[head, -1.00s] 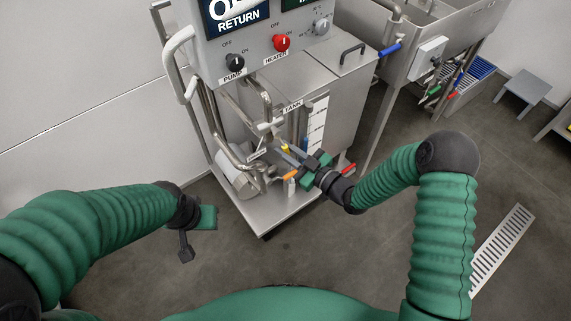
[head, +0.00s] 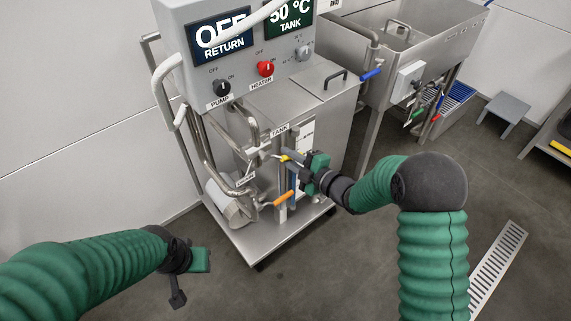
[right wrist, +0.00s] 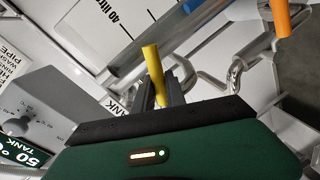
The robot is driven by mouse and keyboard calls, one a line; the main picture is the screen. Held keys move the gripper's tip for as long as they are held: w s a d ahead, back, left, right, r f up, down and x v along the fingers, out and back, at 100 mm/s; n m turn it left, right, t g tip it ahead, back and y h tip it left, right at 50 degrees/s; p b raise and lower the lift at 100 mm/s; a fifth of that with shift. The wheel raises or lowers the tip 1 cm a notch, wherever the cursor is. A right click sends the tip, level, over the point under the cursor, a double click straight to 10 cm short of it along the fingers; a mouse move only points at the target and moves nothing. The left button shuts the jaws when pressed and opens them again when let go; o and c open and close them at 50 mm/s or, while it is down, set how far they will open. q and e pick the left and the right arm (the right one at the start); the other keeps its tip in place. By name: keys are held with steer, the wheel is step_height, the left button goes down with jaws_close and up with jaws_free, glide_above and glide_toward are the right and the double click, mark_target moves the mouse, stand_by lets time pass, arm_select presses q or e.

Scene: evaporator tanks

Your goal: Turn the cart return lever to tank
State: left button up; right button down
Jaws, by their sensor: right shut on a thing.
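The steel cart stands ahead, with pipes and a sign reading TANK (head: 279,130). A yellow lever (head: 287,157) is on its pipework, below that sign. My right gripper (head: 296,158) is shut on this lever. In the right wrist view, the yellow lever (right wrist: 153,72) sticks up from between the dark fingers (right wrist: 160,96). The lever's base is hidden by the gripper. The cart's display (head: 222,38) reads OFF, RETURN. My left gripper (head: 184,280) hangs over the floor at lower left, away from the cart; its finger opening is unclear.
An orange handle (head: 284,198) sits just below the yellow lever; it also shows in the right wrist view (right wrist: 281,18). Pump knob (head: 222,88) and red heater knob (head: 265,69) are above. A steel sink (head: 405,45) stands behind at right. The floor in front is clear.

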steer(key=shift+w+d+r+n+h+b, duration=0.15)
steer(key=shift+r+n+h+b, duration=0.15)
steer(key=shift+r+n+b, duration=0.6)
steer(key=shift+r+n+t+h+b, duration=0.35)
steer(key=shift+r+n, duration=0.2)
steer(key=shift+n, duration=0.55)
steer(key=c, duration=1.4)
jaws_free()
steer(key=shift+o, duration=0.2)
steer(key=p+v, duration=0.3)
steer(key=v, duration=1.3)
steer(key=shift+s+d, duration=0.3)
steer(key=shift+d, duration=0.05)
